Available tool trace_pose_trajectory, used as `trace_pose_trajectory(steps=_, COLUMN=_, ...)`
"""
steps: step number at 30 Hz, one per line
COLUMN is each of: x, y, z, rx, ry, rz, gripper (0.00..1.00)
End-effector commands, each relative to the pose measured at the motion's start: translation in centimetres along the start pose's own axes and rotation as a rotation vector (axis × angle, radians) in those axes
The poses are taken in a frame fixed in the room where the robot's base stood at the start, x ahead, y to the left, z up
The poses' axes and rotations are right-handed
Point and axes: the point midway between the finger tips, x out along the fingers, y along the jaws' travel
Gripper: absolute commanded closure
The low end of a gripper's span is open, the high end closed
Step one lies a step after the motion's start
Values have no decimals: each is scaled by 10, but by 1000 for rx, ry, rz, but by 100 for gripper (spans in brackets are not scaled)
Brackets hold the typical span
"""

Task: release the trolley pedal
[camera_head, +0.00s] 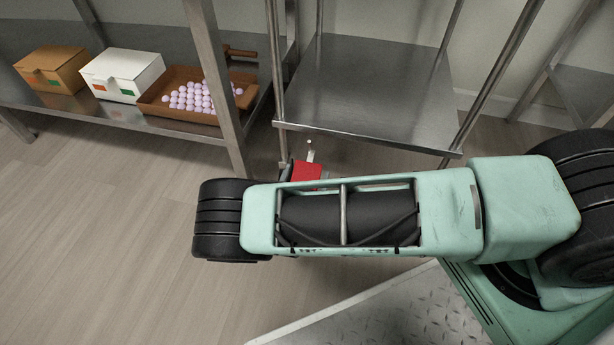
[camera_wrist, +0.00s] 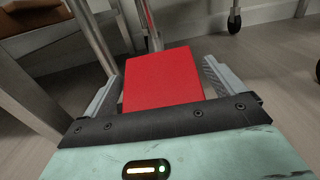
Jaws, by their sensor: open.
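The red pedal (camera_head: 306,171) shows low at the front left leg of the steel trolley (camera_head: 370,95), partly hidden behind my arm in the head view. In the wrist view the red pedal (camera_wrist: 162,78) is a flat red block in the middle. My gripper (camera_wrist: 160,68) is open, with one grey finger at the pedal's left and one at its right. I cannot tell whether the fingers touch it.
A steel table (camera_head: 216,70) stands left of the trolley, its leg close to my gripper. Its lower shelf holds a brown box (camera_head: 50,68), a white box (camera_head: 122,74) and a brown tray (camera_head: 160,110) of pale pink balls. Floor at the left is clear.

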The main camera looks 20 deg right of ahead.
Motion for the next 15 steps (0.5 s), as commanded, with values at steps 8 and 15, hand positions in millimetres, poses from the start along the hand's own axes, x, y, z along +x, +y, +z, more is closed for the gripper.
trace_pose_trajectory(steps=8, x=11, y=0, z=0, rx=-1, ry=-1, rz=0, gripper=5)
trace_pose_trajectory(steps=15, x=11, y=0, z=0, rx=-1, ry=-1, rz=0, gripper=25)
